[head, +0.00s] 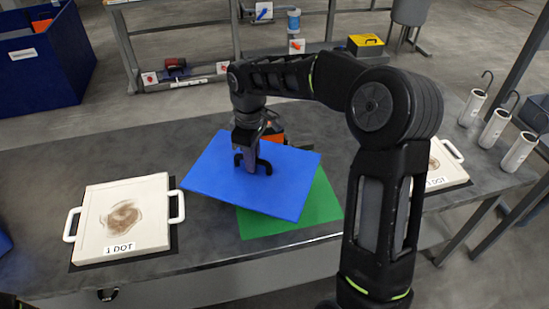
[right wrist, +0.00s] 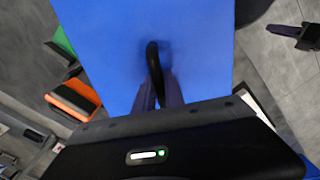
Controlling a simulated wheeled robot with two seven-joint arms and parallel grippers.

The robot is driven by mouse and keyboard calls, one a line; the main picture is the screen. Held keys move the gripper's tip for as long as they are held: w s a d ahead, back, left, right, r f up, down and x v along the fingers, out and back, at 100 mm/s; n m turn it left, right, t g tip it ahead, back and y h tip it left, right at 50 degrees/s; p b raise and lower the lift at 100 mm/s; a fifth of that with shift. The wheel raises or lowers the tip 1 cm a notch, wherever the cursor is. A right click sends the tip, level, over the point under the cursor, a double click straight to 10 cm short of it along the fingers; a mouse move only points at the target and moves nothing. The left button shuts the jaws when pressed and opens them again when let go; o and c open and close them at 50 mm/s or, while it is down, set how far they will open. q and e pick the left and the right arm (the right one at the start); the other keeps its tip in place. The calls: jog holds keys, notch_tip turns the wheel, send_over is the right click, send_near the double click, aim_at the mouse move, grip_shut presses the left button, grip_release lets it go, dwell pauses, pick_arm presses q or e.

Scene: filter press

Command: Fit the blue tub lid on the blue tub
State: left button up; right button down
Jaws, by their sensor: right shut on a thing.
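The blue tub lid (head: 225,181) is a flat blue panel with a black loop handle (head: 265,166). My right gripper (head: 251,167) is shut on that handle and holds the lid, tilted, over the table and partly over a green sheet. The lid (right wrist: 110,60) fills the middle of the right wrist view, with the handle (right wrist: 154,65) between the fingers. A blue piece (head: 4,243) at the left edge may be part of the blue tub; most is cut off. My left gripper (right wrist: 300,36) seems to show at the right wrist view's upper right; its opening is unclear.
A green sheet (head: 322,205) lies partly under the lid. A white plate marked 1 DOT (head: 150,235) lies left, another plate (head: 440,170) right. An orange and black object (head: 277,133) stands behind the lid. White cylinders (head: 493,128) line the right side. Dark table is clear between plate and lid.

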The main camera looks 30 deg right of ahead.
aim_at(219, 180)
jog(key=a+r+m, duration=0.1)
jog(key=a+m, duration=0.1)
jog(key=a, duration=0.1)
jog(key=a+m, duration=0.3)
jog(key=w+a+r+m, duration=0.1)
jog(key=a+m, duration=0.1)
jog(key=a, duration=0.1)
jog(key=shift+w+a+r, duration=0.1)
jog(key=shift+r, duration=0.25)
jog(key=shift+a, duration=0.1)
